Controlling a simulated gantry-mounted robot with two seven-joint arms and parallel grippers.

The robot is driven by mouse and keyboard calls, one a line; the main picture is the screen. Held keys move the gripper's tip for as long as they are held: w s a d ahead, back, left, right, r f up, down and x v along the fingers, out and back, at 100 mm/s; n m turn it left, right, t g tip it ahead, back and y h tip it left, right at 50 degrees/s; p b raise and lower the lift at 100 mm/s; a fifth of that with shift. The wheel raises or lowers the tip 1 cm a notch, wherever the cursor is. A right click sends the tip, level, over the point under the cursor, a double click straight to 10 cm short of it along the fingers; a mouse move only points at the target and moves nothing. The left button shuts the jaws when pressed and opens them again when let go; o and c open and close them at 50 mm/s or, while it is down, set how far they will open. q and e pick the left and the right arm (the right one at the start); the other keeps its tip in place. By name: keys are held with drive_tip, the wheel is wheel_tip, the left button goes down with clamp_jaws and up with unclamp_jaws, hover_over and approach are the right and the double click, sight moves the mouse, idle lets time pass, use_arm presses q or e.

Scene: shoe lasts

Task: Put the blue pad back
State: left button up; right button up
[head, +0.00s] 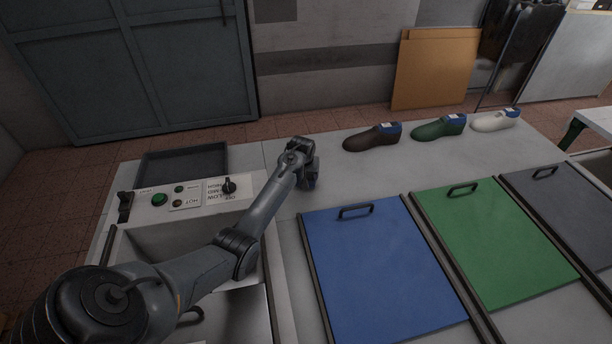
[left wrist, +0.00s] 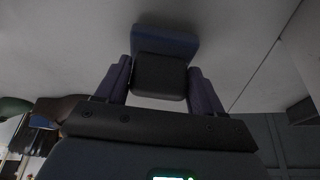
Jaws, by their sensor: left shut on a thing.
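My left gripper (head: 309,178) is over the pale table, between the control panel and the shoe lasts. In the left wrist view its two fingers (left wrist: 160,85) are shut on the dark grip block (left wrist: 158,76) of the blue pad (left wrist: 165,42). The pad's blue part sticks out beyond the fingertips. In the head view the pad is mostly hidden by the gripper, and I cannot tell whether it touches the table. A shallow dark tray (head: 148,176) lies at the back left, and the visible part of its floor is empty. My right gripper is in neither view.
A brown last (head: 366,140), a green last (head: 438,129) and a white last (head: 492,123) stand in a row at the back. Blue (head: 385,275), green (head: 495,240) and grey (head: 565,205) handled panels lie in front. A control panel (head: 190,195) is beside my left arm.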

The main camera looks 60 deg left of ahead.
use_arm(q)
drive_tip(key=shift+f, duration=0.3)
drive_tip(key=o, duration=1.2)
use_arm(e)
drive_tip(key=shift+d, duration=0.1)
use_arm(q)
drive_tip(key=shift+s+r, duration=0.1)
drive_tip(key=shift+r, duration=0.4)
use_arm(e)
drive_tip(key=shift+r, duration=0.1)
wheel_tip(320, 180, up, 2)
drive_tip(key=p, duration=0.2)
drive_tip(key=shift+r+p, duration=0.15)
drive_tip(key=shift+p, duration=0.2)
use_arm(q)
drive_tip(key=v, duration=1.1)
drive_tip(key=shift+d+r, duration=0.1)
drive_tip(key=shift+d, duration=0.05)
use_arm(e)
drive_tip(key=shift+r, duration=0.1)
